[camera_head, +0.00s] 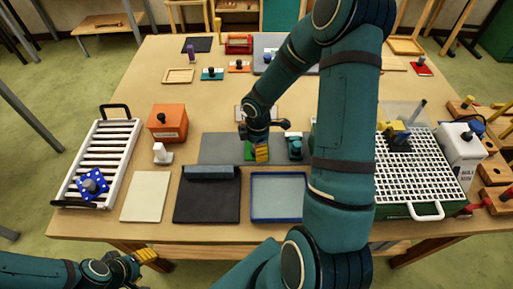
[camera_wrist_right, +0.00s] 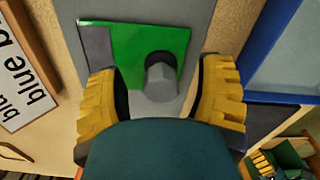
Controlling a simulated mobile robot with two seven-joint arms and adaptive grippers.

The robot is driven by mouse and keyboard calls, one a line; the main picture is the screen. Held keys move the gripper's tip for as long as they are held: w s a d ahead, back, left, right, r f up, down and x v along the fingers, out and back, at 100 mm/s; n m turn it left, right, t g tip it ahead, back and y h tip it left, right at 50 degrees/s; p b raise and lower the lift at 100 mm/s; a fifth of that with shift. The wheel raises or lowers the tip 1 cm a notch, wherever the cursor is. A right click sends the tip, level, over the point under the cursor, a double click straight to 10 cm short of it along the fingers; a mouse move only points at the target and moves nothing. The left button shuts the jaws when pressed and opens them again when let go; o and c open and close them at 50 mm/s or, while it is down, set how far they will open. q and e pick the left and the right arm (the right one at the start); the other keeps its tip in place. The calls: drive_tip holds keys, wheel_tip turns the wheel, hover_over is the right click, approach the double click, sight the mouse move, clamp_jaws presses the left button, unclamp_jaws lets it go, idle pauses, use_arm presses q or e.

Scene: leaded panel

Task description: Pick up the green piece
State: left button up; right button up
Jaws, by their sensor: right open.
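The green piece (camera_head: 248,150) is a flat plate with a grey knob, lying on a grey mat (camera_head: 214,148) near the table's middle. The wrist view shows the green plate (camera_wrist_right: 125,45) with a dark grey strip at its left edge. My right gripper (camera_head: 260,152) is directly over it, partly hiding it in the head view. In the wrist view its yellow fingers (camera_wrist_right: 160,103) are open on either side of the knob (camera_wrist_right: 162,80), with gaps visible on both sides. My left gripper (camera_head: 140,257) is off the table's front left edge; its jaw opening is unclear.
A blue-rimmed tray (camera_head: 252,203) and a black mat (camera_head: 206,208) lie in front. A white rack (camera_head: 120,150) holding a blue piece (camera_head: 92,184) stands left, near an orange box (camera_head: 168,122). A teal piece (camera_head: 295,146) sits just right. A white grid (camera_head: 420,180) is further right.

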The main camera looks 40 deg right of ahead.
drive_tip(key=shift+f, duration=0.55)
clamp_jaws()
wheel_tip(320, 180, up, 10)
drive_tip(key=shift+r+p, duration=0.1)
drive_tip(key=shift+p, duration=0.65)
